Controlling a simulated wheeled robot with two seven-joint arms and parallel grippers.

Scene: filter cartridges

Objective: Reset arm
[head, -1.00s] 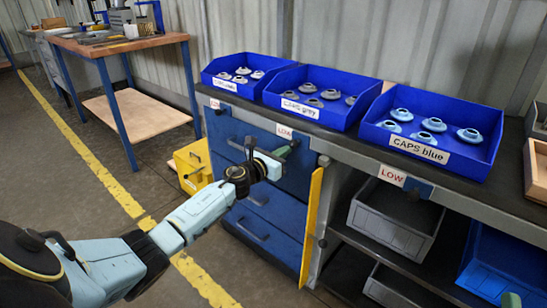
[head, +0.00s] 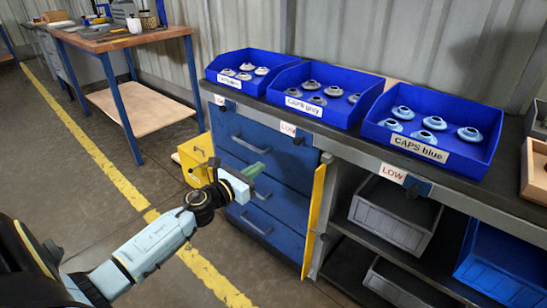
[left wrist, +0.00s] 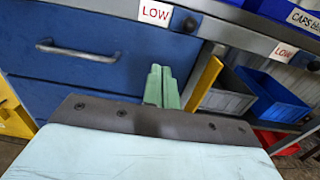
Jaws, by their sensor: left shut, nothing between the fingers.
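My left gripper (head: 253,170) is in front of the blue drawer cabinet (head: 283,170), below the bench top. Its green fingers are closed together with nothing between them; they also show in the left wrist view (left wrist: 161,86), pointing toward the cabinet. The left arm reaches in from the lower left. My right gripper is in neither current view.
Blue bins of caps stand on the bench: one at left (head: 240,88), grey caps (head: 312,113), blue caps (head: 432,154). An open yellow door (head: 314,218) sticks out beside the cabinet. Grey bins (head: 394,226) sit on the shelf. Floor at left is free.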

